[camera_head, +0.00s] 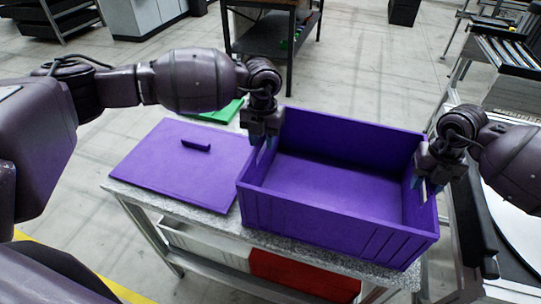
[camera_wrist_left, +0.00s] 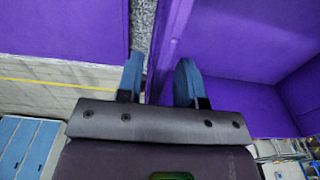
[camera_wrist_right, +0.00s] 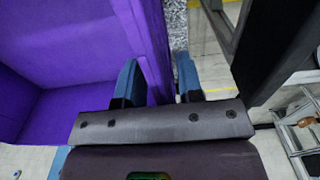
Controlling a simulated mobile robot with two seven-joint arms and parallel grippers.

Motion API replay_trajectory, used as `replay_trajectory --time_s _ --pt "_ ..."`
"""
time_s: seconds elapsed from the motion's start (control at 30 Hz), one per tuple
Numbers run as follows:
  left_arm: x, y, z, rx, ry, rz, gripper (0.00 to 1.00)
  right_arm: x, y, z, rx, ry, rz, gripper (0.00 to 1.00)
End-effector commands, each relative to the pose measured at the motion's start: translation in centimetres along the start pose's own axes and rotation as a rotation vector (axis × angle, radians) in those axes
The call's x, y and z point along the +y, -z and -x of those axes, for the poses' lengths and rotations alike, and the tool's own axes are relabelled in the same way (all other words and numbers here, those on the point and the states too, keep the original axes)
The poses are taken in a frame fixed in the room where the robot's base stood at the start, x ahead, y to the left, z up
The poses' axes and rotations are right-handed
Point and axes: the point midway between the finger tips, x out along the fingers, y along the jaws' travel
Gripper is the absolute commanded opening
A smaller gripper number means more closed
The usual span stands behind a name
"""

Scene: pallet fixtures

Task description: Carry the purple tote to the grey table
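The open, empty purple tote (camera_head: 340,222) stands upright on a grey speckled tabletop (camera_head: 222,219). My left gripper (camera_head: 262,143) is at the tote's left wall. In the left wrist view its fingers (camera_wrist_left: 159,82) are apart, and the tote (camera_wrist_left: 230,40) wall rises between and beside them. My right gripper (camera_head: 421,184) is at the tote's right wall. In the right wrist view its fingers (camera_wrist_right: 159,82) are apart, one on each side of the wall of the tote (camera_wrist_right: 90,40). I cannot tell whether any finger touches the wall.
A purple lid (camera_head: 165,165) with a small handle lies left of the tote, with a green item (camera_head: 222,112) behind it. A red bin (camera_head: 300,278) sits underneath. A dark table (camera_head: 262,40) stands farther back. A roller conveyor (camera_head: 505,60) is at right. Open floor (camera_head: 360,80) lies behind.

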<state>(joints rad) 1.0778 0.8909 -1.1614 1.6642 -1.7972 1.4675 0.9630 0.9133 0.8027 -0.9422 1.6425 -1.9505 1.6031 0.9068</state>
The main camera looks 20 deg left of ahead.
Motion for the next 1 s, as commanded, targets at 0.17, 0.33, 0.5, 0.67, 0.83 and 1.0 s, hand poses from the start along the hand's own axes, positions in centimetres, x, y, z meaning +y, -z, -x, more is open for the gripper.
replay_trajectory --time_s 0.17,0.33,0.5,0.67,0.83,1.0 --pt "0.0 -0.1 3.4 -0.005 0.000 0.000 0.34 0.0 0.0 0.0 0.000 0.000 0.000 0.34" --pt "0.0 -0.1 6.7 -0.004 -0.001 0.001 0.34 0.0 0.0 0.0 0.000 0.000 0.000 0.34" --pt "0.1 0.0 9.0 -0.003 -0.001 0.001 0.34 0.0 0.0 0.0 0.000 0.000 0.000 0.34" --pt "0.1 0.0 10.2 -0.001 -0.001 0.001 0.34 0.0 0.0 0.0 0.000 0.000 0.000 0.34" --pt "0.1 0.0 10.5 -0.001 -0.001 0.001 0.34 0.0 0.0 0.9 -0.001 0.000 0.000 0.34" --pt "0.1 0.0 10.5 -0.001 -0.001 0.001 0.34 0.0 -0.1 3.6 -0.004 0.000 0.001 0.34"
